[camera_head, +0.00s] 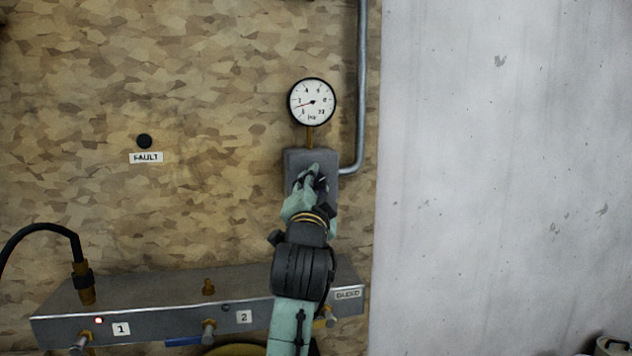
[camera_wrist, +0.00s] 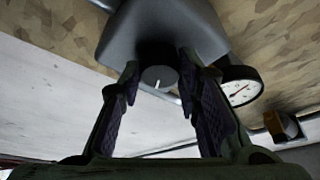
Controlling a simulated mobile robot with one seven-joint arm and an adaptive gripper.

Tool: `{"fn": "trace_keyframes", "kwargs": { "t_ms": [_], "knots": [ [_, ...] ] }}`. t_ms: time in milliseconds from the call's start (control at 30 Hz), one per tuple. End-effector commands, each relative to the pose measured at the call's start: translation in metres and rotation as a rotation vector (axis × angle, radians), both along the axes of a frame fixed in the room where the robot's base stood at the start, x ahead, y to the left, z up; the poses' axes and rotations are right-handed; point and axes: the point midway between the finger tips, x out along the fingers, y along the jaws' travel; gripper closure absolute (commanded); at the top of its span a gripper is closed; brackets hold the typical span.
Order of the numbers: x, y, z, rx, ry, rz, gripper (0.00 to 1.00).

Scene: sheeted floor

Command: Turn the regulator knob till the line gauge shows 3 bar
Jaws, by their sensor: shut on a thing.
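The regulator knob (camera_wrist: 158,78) is a dark round knob with a white line on its face, below a grey box (camera_wrist: 150,25) in the wrist view. My gripper (camera_wrist: 159,72) has a finger on each side of it and is shut on it. In the head view my gripper (camera_head: 316,179) is at the front of the grey box (camera_head: 297,158) and hides the knob. The round white line gauge (camera_head: 312,102) is above the box. Its red needle points left and slightly down, at the low end of the scale. The gauge also shows in the wrist view (camera_wrist: 238,88).
A grey pipe (camera_head: 361,80) rises right of the box. A black button (camera_head: 144,141) sits above a FAULT label (camera_head: 146,158). The right wall is bare.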

Motion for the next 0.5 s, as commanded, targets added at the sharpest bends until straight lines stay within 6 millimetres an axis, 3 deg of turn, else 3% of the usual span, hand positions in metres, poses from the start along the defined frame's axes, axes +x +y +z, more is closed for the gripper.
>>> {"fn": "trace_keyframes", "kwargs": {
  "t_ms": [500],
  "knots": [
    [-0.0001,0.0009,0.0011,0.16,0.038,0.001,0.97]
  ]
}}
